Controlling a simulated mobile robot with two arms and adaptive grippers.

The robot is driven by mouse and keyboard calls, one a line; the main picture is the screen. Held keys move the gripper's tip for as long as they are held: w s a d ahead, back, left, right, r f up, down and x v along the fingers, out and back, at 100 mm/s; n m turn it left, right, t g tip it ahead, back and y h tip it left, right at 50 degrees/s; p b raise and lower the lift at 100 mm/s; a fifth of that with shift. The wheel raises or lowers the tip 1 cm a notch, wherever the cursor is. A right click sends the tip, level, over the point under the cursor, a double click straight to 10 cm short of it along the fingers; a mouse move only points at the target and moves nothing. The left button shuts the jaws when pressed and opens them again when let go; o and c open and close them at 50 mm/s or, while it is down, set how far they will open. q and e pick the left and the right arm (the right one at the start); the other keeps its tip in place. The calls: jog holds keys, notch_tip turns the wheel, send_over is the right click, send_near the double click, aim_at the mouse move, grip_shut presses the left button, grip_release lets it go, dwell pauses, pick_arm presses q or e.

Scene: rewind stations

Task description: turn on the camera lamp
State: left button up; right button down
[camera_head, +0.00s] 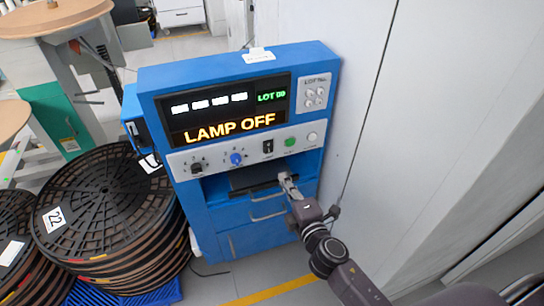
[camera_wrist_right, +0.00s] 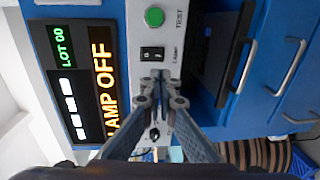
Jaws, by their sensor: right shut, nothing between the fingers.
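The blue rewind station (camera_head: 235,52) stands against a pale wall. Its display (camera_head: 228,110) reads LAMP OFF in orange letters, and it also shows in the wrist view (camera_wrist_right: 85,80). A black rocker switch (camera_head: 268,146) sits on the pale control strip; in the right wrist view the switch (camera_wrist_right: 152,54) has the label Lamp beside it. My right gripper (camera_head: 285,178) is shut and empty in front of the station. In the wrist view its fingertips (camera_wrist_right: 161,77) appear close to the switch; whether they touch the panel cannot be told. My left gripper is not in view.
A green button (camera_head: 291,142) marked TEST, a blue knob (camera_head: 237,158) and a black knob (camera_head: 196,168) share the strip. An open recess and drawers with handles (camera_head: 268,214) lie below. Stacked black reels (camera_head: 100,205) stand at left; the wall (camera_head: 355,90) is close at right.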

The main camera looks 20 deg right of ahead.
aim_at(269, 152)
jog(key=w, duration=0.4)
jog(key=w+f, duration=0.1)
jog(key=w, duration=0.6)
jog(key=shift+w+a+f, duration=0.2)
jog(key=shift+w, duration=0.1)
jog(key=f+b, duration=0.1)
jog(key=b, duration=0.3)
jog(key=shift+w+t, duration=0.25)
jog(key=shift+t, duration=0.05)
jog(key=shift+r+p, duration=0.4)
jog(key=shift+p, duration=0.1)
jog(key=shift+s+f, duration=0.1)
